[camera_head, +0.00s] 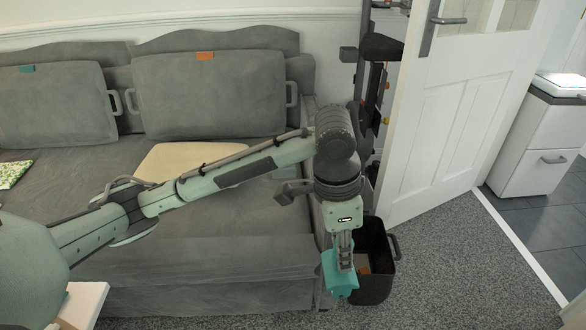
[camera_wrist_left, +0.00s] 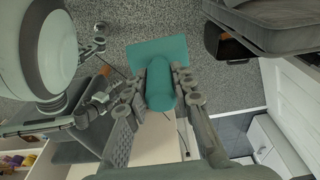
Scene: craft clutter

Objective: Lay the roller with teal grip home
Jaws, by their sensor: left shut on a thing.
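My left gripper (camera_head: 345,262) points down at the end of its arm, right of the sofa's front corner. It is shut on the teal grip of the roller (camera_head: 338,279), held in the air. In the left wrist view the teal grip (camera_wrist_left: 160,88) lies between the fingertips (camera_wrist_left: 160,98), with a wider teal part (camera_wrist_left: 150,50) beyond it. Part of the grip is hidden by the fingers. Parts of my body and other arm show at the left of that view; the right gripper's opening is unclear.
A dark open bin (camera_head: 381,290) with a handle stands on the carpet just behind and right of the gripper, with something orange inside. A grey sofa (camera_head: 200,255) fills the left. An open white door (camera_head: 440,130) stands at the back right. Carpet (camera_head: 470,270) is clear at right.

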